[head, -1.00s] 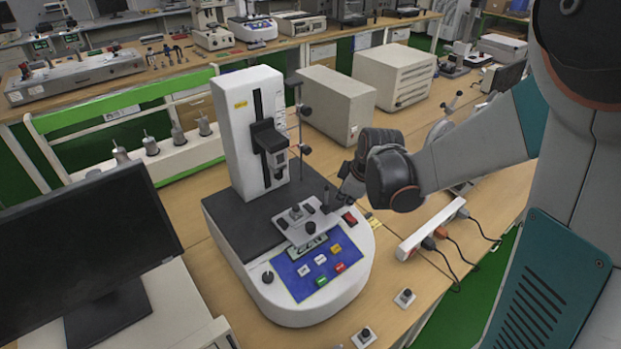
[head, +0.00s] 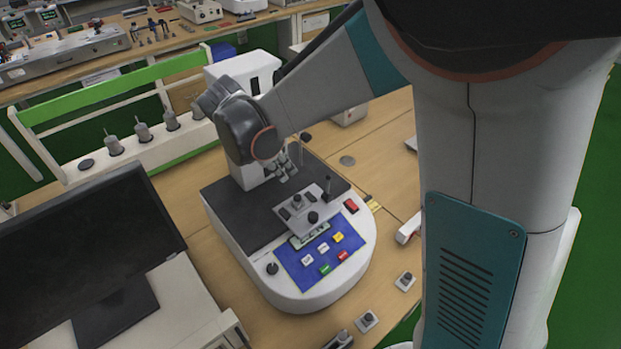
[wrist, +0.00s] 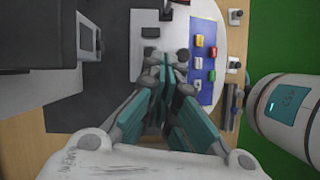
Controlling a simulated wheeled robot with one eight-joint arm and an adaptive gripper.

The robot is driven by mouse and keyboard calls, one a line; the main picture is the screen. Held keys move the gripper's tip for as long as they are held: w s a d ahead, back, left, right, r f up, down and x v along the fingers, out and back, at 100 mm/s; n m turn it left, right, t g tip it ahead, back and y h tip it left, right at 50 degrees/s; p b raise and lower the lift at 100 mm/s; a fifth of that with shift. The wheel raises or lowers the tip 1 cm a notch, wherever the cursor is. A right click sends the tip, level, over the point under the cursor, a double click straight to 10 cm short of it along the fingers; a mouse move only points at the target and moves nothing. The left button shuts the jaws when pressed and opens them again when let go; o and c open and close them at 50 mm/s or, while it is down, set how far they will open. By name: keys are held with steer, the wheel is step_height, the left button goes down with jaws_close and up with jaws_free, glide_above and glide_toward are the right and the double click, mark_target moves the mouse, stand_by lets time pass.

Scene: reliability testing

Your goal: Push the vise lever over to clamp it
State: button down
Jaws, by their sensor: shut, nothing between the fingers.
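The small vise (head: 319,221) is a light metal plate with dark clamp parts on the front of the testing machine. Its black lever (head: 327,187) stands roughly upright at the plate's right side in the head view. In the wrist view the dark lever (wrist: 167,12) shows at the top edge, beyond my fingertips. My gripper (head: 284,168) is shut and empty. In the head view it is behind and left of the lever, near the machine's column, apart from the lever. In the wrist view my gripper (wrist: 167,72) covers part of the vise.
The machine's white column (head: 243,72) stands close behind my gripper. A blue button panel (head: 322,257) lies in front of the vise, with a red switch (head: 351,206) to its right. A black monitor (head: 85,235) is at the left.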

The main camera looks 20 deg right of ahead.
mark_target(328, 185)
steer(key=b+x, duration=0.1)
steer(key=x, duration=0.9)
steer(key=shift+d+f+b, duration=0.1)
steer(key=shift+f+b, duration=0.15)
steer(key=shift+b, duration=0.05)
steer(key=d, duration=0.1)
steer(key=d+r, duration=0.1)
steer(key=shift+w+d, duration=0.25)
steer(key=shift+w+d+r, duration=0.15)
steer(key=shift+d, duration=0.45)
steer(key=shift+d, duration=0.1)
steer(key=shift+w+d+r+y, duration=0.1)
steer(key=shift+d+r+y, duration=0.1)
steer(key=shift+y, duration=0.2)
